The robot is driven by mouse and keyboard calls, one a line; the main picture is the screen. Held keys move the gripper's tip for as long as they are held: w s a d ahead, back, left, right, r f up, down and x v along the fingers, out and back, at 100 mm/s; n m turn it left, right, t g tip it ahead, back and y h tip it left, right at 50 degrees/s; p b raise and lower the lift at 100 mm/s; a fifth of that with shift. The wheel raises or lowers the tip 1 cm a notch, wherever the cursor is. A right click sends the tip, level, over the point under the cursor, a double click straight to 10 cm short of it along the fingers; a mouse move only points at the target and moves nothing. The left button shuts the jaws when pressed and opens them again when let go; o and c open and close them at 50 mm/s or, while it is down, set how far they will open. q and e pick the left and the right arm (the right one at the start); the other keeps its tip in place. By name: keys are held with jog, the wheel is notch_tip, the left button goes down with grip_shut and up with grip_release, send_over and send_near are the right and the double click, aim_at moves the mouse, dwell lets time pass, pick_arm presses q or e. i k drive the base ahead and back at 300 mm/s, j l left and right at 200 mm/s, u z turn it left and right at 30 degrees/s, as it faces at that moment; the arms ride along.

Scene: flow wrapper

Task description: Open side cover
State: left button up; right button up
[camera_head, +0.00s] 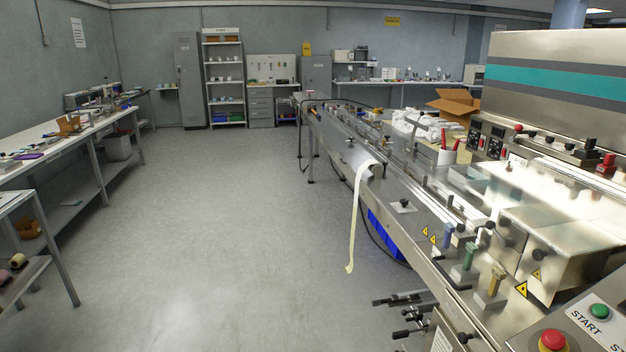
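The flow wrapper (462,243) is a long steel machine running from the lower right to the back centre. On its right part sits a boxy shiny metal cover (575,243) with black knobs and a yellow warning triangle. It looks shut. I cannot tell for certain if it is the side cover. Neither of my grippers is in view.
A green start button (599,311) and a red stop button (552,341) sit at the lower right. Metal rods with black knobs (405,300) jut out low beside the machine. A pale strip (355,220) hangs toward the floor. The floor (220,230) on the left is clear.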

aim_at(351, 175)
jog(key=i+j+u, duration=0.3)
jog(key=i, duration=0.6)
jog(key=i+u, duration=0.3)
jog(key=i, duration=0.6)
